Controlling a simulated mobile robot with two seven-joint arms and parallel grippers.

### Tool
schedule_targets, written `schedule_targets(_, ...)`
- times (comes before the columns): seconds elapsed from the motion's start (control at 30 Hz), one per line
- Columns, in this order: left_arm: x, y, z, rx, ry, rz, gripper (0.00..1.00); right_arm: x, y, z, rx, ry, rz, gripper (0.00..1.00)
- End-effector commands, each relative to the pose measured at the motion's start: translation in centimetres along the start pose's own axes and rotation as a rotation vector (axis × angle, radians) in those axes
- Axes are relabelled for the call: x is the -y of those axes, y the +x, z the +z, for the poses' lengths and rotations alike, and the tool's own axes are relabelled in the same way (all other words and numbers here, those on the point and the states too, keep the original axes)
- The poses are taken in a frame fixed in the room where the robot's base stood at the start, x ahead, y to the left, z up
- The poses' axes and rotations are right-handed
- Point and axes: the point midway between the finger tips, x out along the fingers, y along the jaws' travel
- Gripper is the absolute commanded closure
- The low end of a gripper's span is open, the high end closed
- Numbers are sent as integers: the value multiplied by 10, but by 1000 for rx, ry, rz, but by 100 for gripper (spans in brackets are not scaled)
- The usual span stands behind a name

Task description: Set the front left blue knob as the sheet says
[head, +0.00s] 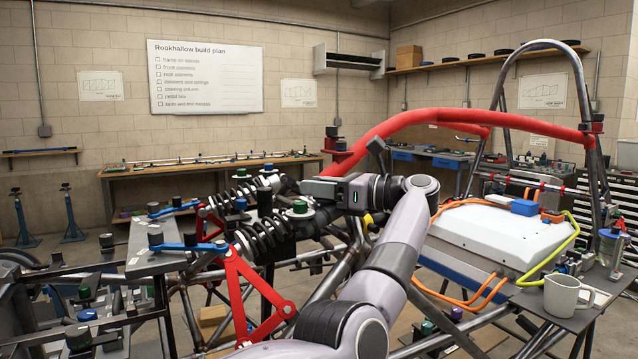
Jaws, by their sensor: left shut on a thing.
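Several knobs show on the tube chassis in the head view. A blue knob (240,204) stands by the near coil damper (262,237), and another blue knob (267,168) is farther back. A green knob (300,206) sits on a pale disc at the near damper's upper end. My left gripper (308,188) reaches left, just above and beside the green knob. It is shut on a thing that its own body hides. I cannot tell which sheet is meant; the wall board (205,78) carries a build plan with unticked boxes. My right gripper is not in view.
A red tube (440,118) arches behind my arm. A red triangular bracket (248,295) and the dampers crowd the gripper's left. A white battery case (490,238) with orange cables and a mug (562,295) lie to the right. A grey plate (165,262) is at left.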

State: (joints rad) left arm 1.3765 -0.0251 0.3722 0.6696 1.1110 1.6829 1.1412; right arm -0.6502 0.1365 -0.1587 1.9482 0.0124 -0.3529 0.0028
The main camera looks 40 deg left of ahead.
Motion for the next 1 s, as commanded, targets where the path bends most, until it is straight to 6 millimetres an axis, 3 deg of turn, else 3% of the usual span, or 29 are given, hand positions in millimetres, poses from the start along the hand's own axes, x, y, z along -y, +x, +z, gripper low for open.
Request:
schedule_targets(0.07,0,-1,-1,0,3,0,99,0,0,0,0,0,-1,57)
schedule_targets(0.1,0,-1,-1,0,3,0,62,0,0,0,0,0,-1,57)
schedule_targets(0.17,0,-1,-1,0,3,0,47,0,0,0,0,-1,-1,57)
schedule_targets(0.57,0,-6,0,0,2,-3,47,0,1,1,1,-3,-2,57)
schedule_targets(1.0,1,-53,2,0,4,-3,47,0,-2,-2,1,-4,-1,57)
